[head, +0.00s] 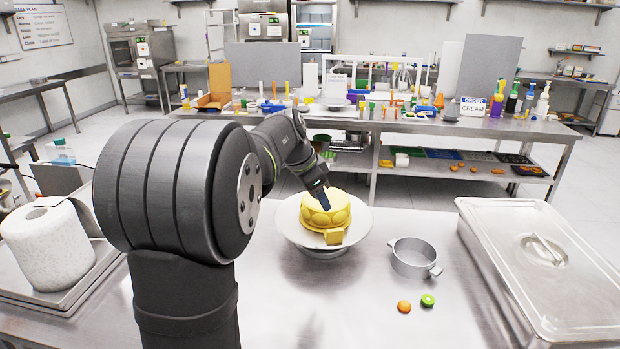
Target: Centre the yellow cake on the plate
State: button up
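The yellow cake (338,213) is round, with scalloped decoration around its side. It sits on a round white plate (290,222) raised on a low stand. More bare plate shows to the left of the cake than to its right. A small yellow block-like piece (333,238) is at the cake's front, near the plate's front rim; I cannot tell if it is part of the cake. My gripper (323,204) points down at the cake's top from the back left. Its tip overlaps the cake in view; contact and finger opening are unclear.
A grey metal pot (413,258) stands right of the plate, with small orange (404,307) and green (428,300) items in front. A lidded steel pan (545,262) fills the right side. A white paper roll (45,245) stands far left. The front middle counter is clear.

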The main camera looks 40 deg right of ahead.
aim_at(336, 230)
notch_tip(336, 230, up, 5)
jog(key=a+m+g, duration=0.2)
jog(key=m, duration=0.1)
jog(key=shift+y, duration=0.4)
jog(key=x, duration=1.7)
jog(key=shift+w+a, duration=0.15)
jog(key=shift+w, duration=0.1)
grip_shut()
